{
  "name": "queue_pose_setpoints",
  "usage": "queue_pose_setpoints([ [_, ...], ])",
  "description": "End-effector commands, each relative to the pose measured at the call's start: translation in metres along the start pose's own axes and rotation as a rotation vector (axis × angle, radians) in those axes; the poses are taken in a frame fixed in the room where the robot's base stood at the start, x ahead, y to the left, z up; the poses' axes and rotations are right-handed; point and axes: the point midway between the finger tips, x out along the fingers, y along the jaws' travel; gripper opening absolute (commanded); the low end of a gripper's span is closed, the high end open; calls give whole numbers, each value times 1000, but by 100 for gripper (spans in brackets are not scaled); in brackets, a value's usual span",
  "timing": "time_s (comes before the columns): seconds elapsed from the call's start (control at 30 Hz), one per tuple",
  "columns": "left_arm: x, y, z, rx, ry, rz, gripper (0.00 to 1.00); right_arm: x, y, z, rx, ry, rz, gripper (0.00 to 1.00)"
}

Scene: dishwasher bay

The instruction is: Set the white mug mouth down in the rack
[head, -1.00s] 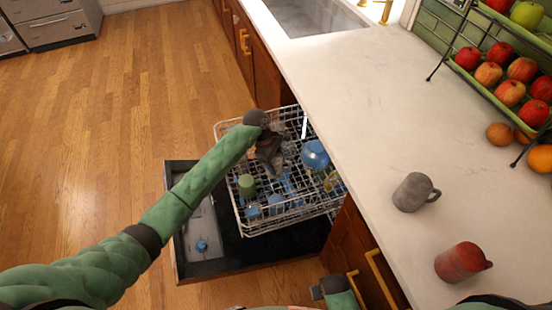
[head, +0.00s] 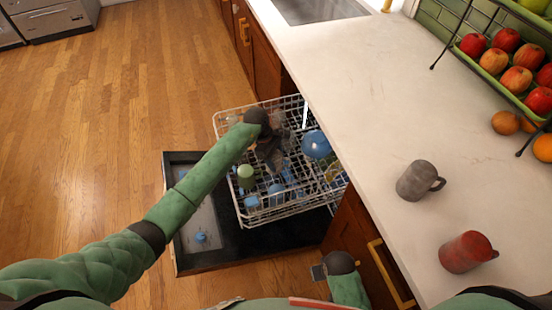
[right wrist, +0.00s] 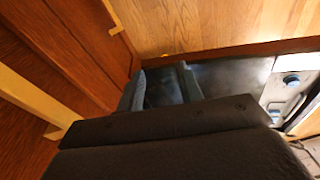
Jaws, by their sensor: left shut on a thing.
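My left gripper (head: 275,155) is over the pulled-out dishwasher rack (head: 228,122), pointing down among its wires. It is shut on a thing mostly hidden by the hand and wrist. No white mug shows clearly anywhere else, so I take the held thing for it, but I cannot make out its shape or which way its mouth points.
The rack holds a blue bowl (head: 316,145), a green cup (head: 245,171) and several blue pieces. The open dishwasher door (head: 200,215) lies below. A grey mug (head: 416,181) and a red mug (head: 465,252) stand on the counter (head: 350,70), whose edge borders the rack.

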Motion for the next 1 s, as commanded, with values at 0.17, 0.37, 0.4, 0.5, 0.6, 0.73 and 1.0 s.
queue_pose_setpoints([
  [0.17,5,0,-2,0,0,0,35,-17,-1,-7,0,9,-2,36],
  [0.37,10,0,-4,0,1,0,35,-36,-3,-9,0,9,-4,36],
  [0.4,11,0,-5,0,1,0,35,-40,-4,-9,0,8,-5,36],
  [0.5,14,0,-6,1,1,0,35,-49,-5,-8,0,7,-7,36],
  [0.6,16,0,-6,1,0,1,35,-58,-6,-5,1,4,-9,36],
  [0.73,19,1,-8,1,0,1,35,-69,-8,-3,2,1,-12,36],
  [1.0,25,1,-10,0,0,1,35,-96,-10,-9,4,11,-17,36],
])
